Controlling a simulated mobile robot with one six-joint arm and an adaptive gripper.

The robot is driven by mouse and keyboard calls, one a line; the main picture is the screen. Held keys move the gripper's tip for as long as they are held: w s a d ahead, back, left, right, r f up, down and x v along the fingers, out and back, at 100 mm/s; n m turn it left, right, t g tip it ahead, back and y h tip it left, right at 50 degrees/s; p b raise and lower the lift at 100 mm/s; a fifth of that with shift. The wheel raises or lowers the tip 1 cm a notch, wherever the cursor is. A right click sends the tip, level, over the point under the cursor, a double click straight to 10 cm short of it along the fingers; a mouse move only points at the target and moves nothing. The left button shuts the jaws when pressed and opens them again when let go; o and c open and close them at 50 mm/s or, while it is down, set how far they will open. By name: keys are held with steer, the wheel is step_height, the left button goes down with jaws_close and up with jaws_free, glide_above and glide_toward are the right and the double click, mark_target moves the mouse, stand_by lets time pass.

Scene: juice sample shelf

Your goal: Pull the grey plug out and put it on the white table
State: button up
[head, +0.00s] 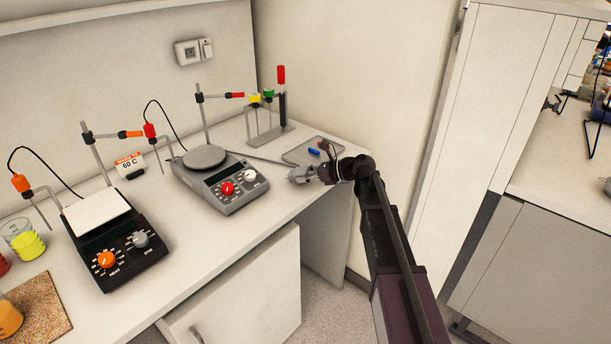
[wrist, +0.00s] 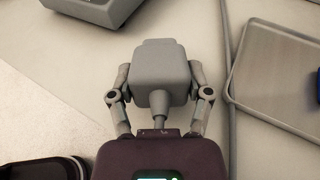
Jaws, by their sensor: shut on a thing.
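The grey plug (wrist: 162,66) is a blocky grey body with a tapered cord end pointing back toward my wrist. My gripper (wrist: 160,78) is shut on it, one finger on each side. In the head view the plug (head: 299,174) and my gripper (head: 308,174) are over the front right part of the white table (head: 262,221), near its front edge. I cannot tell whether the plug touches the tabletop. The wall socket (head: 187,53) has nothing in it. The plug's pins are hidden.
A grey tray (head: 298,155) with a blue item (head: 314,152) lies just right of the plug. A grey cable (wrist: 228,75) runs between them. A grey hotplate (head: 241,204) stands to the left. A tube stand (head: 264,138) is behind.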

steer(key=o, duration=1.3)
steer(key=shift+o, duration=0.2)
